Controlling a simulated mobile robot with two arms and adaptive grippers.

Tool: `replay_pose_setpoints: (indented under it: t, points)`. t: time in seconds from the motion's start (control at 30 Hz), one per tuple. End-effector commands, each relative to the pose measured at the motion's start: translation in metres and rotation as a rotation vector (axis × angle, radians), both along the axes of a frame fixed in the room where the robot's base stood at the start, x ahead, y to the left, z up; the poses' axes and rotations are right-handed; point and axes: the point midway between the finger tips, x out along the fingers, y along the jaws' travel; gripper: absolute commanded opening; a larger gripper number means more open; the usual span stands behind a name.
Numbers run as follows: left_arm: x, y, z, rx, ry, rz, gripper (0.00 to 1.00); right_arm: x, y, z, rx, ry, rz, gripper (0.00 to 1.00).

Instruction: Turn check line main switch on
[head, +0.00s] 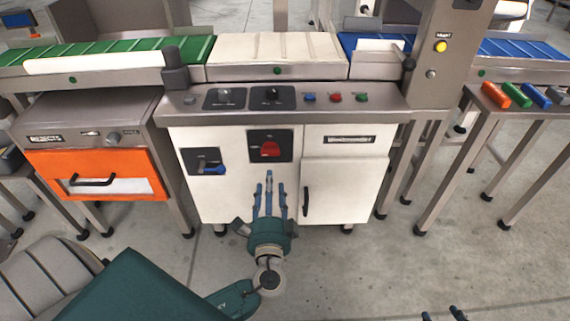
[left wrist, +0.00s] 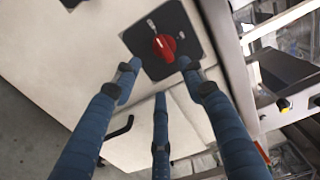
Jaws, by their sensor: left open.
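A red rotary switch (head: 271,149) sits on a black plate on the white cabinet front (head: 225,198) under the middle conveyor. The left wrist view shows its red knob (left wrist: 164,46) between my fingertips, with small white marks on the plate too small to read. My left gripper (head: 269,188) is open and empty, just below the switch in the head view, its fingers pointing at it. I cannot tell whether a finger touches the knob. My right gripper (head: 442,314) shows only as fingertips at the bottom edge.
A blue-handled switch (head: 209,167) sits left of the red one. A cabinet door (head: 345,190) with a dark handle is at right. An orange drawer (head: 95,174) stands at left. Buttons and knobs line the ledge above.

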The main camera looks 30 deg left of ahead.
Motion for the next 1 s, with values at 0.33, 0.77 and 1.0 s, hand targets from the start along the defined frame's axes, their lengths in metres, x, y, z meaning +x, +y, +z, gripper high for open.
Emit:
replay_pose_setpoints:
  t: [0.33, 0.77, 1.0]
  points:
    - [0.044, 0.026, 0.004, 0.008, -0.009, 0.0, 0.42, 0.021, 0.008, 0.021, 0.025, -0.114, 0.008, 0.4]
    - [0.09, 0.055, 0.002, 0.005, -0.005, -0.001, 0.42, 0.047, 0.019, 0.053, 0.065, -0.284, 0.02, 0.4]
    - [0.092, 0.056, 0.003, 0.004, -0.005, -0.001, 0.42, 0.048, 0.019, 0.055, 0.066, -0.291, 0.02, 0.4]
